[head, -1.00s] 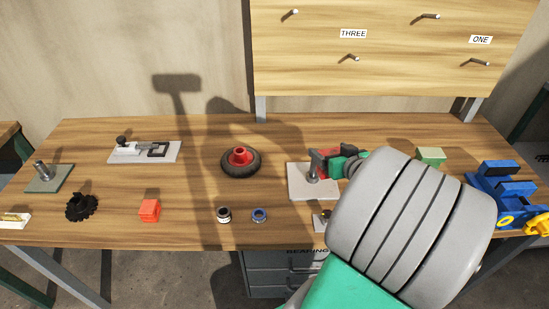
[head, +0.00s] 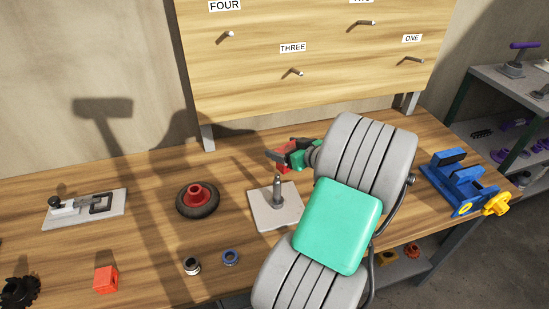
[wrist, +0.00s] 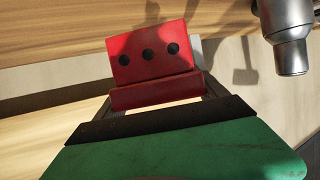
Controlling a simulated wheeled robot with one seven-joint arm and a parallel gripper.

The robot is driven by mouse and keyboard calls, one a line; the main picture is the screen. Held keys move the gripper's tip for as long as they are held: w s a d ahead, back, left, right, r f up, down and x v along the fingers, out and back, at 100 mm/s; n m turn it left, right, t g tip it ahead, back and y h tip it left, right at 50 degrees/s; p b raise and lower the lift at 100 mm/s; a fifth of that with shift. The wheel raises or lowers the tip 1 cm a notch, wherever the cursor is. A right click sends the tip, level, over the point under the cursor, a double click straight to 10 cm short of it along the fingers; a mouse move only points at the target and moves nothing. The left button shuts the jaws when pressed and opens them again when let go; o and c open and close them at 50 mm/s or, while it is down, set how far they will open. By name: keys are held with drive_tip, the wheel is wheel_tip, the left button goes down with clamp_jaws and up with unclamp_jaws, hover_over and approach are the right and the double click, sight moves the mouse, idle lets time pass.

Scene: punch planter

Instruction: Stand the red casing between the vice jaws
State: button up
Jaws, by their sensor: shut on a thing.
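The red casing (wrist: 150,52) is a red block with three dark round holes in one face. It shows small and partly covered in the head view (head: 284,155). My gripper (head: 280,158) is shut on it and holds it up above the bench, behind the post of the grey plate. The vice (head: 458,182) is blue with a yellow handle and stands at the bench's right end, right of my arm. Its jaws stand apart, with nothing seen between them. My gripper is well to the left of it.
A grey plate with an upright post (head: 277,212) stands near my arm. A pegboard (head: 315,55) rises behind the bench.

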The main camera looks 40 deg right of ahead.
drive_tip(key=w+f, duration=0.1)
drive_tip(key=f, duration=0.1)
drive_tip(key=w+d+f+p, duration=0.1)
drive_tip(key=w+f, duration=0.1)
drive_tip(key=shift+w+d+f, duration=0.15)
drive_tip(key=shift+w+f, duration=0.05)
drive_tip(key=shift+f, duration=0.1)
wheel_tip(320, 180, down, 2)
drive_tip(key=shift+d+f+p, duration=0.1)
drive_tip(key=shift+f+p, duration=0.15)
drive_tip(key=shift+p, duration=0.2)
drive_tip(key=shift+f+b, duration=0.25)
drive_tip(key=shift+b, duration=0.05)
drive_tip(key=o, duration=2)
drive_tip(key=shift+s, duration=0.1)
